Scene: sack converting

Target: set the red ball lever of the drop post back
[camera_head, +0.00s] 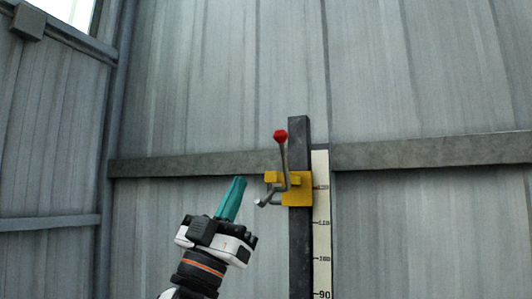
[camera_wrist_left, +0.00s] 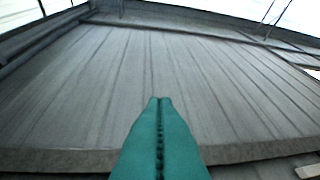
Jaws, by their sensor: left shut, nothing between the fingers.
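The red ball (camera_head: 280,136) tops a bent metal lever (camera_head: 284,162) on the drop post (camera_head: 299,240), a dark upright post. The lever stands up from a yellow bracket (camera_head: 298,193) on the post, and a short metal arm with a pale end (camera_head: 260,203) reaches out to the bracket's left. My left gripper (camera_head: 239,181) is to the left of the bracket, below the ball's height, with its teal fingers pointing up. In the left wrist view the teal fingers (camera_wrist_left: 159,105) are shut together with nothing between them. The lever does not show there. My right gripper is in neither view.
A pale scale strip (camera_head: 320,225) with numbers runs along the post's right side. Behind is a grey ribbed wall (camera_head: 430,80) with a horizontal rail (camera_head: 430,151).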

